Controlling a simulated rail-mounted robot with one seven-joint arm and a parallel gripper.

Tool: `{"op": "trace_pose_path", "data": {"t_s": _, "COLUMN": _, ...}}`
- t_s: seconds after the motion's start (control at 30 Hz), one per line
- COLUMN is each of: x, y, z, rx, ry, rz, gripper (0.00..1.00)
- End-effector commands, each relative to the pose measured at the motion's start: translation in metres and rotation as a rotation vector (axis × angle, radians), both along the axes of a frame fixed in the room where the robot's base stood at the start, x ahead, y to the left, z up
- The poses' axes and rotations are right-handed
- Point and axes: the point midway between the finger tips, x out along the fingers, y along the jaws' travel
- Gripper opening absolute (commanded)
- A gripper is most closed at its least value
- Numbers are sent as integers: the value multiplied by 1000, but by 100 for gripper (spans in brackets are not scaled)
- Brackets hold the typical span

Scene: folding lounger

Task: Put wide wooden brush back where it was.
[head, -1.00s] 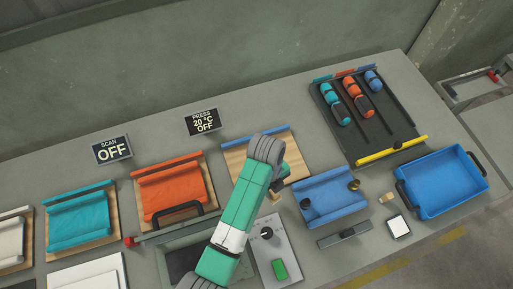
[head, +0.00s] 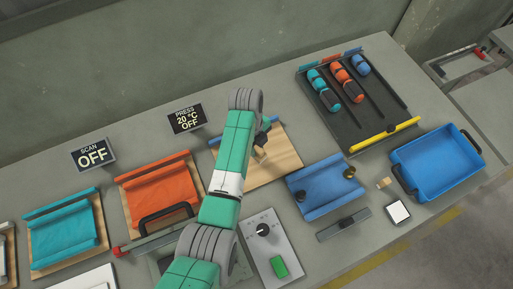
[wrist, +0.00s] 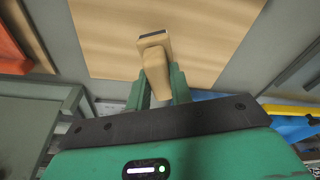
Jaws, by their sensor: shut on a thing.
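The wide wooden brush (wrist: 155,62) is pale wood with a dark strip at its far end. My gripper (wrist: 160,88) is shut on its narrower handle, with one finger on each side. In the head view the brush (head: 260,153) shows just right of my forearm, in front of a bare wooden board (head: 285,165). The wrist view shows the same board (wrist: 110,30) behind the brush. I cannot tell how high above the board the brush is. My gripper (head: 263,141) is partly hidden by my arm in the head view.
Right of the board lies a blue cloth piece (head: 322,188) with dark knobs on it. A small wooden block (head: 384,183) and a white-topped square (head: 398,212) lie near the blue bin (head: 440,190). A dark rack (head: 350,125) holds coloured rolls. A control panel (head: 262,262) is at front.

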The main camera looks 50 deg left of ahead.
Motion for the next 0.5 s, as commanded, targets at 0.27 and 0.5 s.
{"op": "trace_pose_path", "data": {"t_s": 0.27, "x": 9, "y": 4, "z": -14, "rx": -2, "ry": 2, "rz": -1, "gripper": 0}}
{"op": "trace_pose_path", "data": {"t_s": 0.5, "x": 9, "y": 5, "z": -36, "rx": 0, "ry": -1, "rz": -1, "gripper": 0}}
